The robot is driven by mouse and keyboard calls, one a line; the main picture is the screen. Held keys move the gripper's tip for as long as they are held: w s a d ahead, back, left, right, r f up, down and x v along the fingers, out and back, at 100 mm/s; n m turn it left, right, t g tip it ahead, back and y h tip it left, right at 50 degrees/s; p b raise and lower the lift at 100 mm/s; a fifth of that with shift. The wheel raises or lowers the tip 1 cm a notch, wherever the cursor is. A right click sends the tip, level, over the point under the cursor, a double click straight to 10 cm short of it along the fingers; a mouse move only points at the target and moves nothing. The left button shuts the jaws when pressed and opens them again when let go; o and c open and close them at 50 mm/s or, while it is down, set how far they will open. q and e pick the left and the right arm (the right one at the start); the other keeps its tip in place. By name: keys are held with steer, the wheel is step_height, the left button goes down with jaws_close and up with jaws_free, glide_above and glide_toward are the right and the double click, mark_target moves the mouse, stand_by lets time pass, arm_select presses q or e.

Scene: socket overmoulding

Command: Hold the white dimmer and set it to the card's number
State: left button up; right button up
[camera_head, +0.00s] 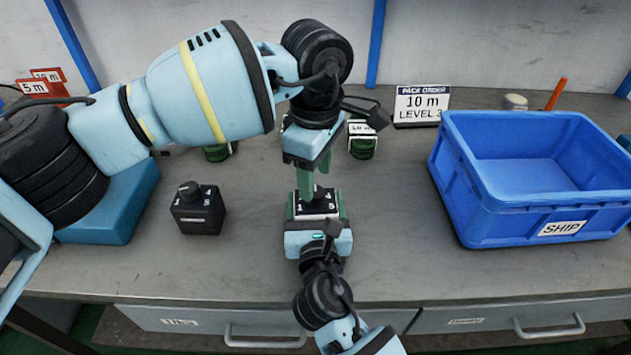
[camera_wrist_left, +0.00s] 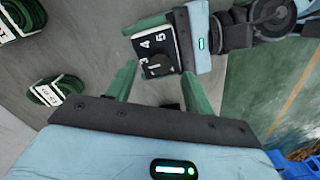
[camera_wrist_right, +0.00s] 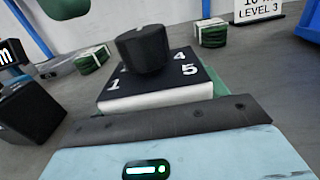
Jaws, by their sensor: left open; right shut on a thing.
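The white dimmer (camera_wrist_right: 150,97) has pale sides, a black top with numbers and a dark round knob (camera_wrist_right: 143,49). My right gripper (camera_head: 318,207) is shut on it and holds it upright. My left gripper (camera_head: 314,172) is open just above the dimmer, pointing down; I cannot tell if it touches the knob in the head view. In the left wrist view the dimmer (camera_wrist_left: 155,50) lies beyond the open fingertips (camera_wrist_left: 158,86), apart from them. The knob's setting is not clear. The card (camera_head: 421,105) reads "PACK ORDER 10 m LEVEL 3" and stands at the back.
A black dimmer (camera_head: 198,209) stands left on the bench. Green cable coils (camera_head: 362,143) lie behind my left gripper. A blue SHIP crate (camera_head: 540,190) fills the right side. Red tags (camera_head: 42,84) and a blue tray (camera_head: 115,210) are at left. Bench is clear between the dimmer and crate.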

mark_target(315, 191)
arm_select(q)
step_height(315, 191, up, 9)
stand_by(0.3)
steer(key=shift+f, duration=0.1)
arm_select(e)
steer(key=o, duration=1.1)
steer(key=shift+s, duration=0.1)
steer(key=s, duration=1.1)
steer(key=shift+s+d, duration=0.35)
steer(key=shift+s, duration=0.05)
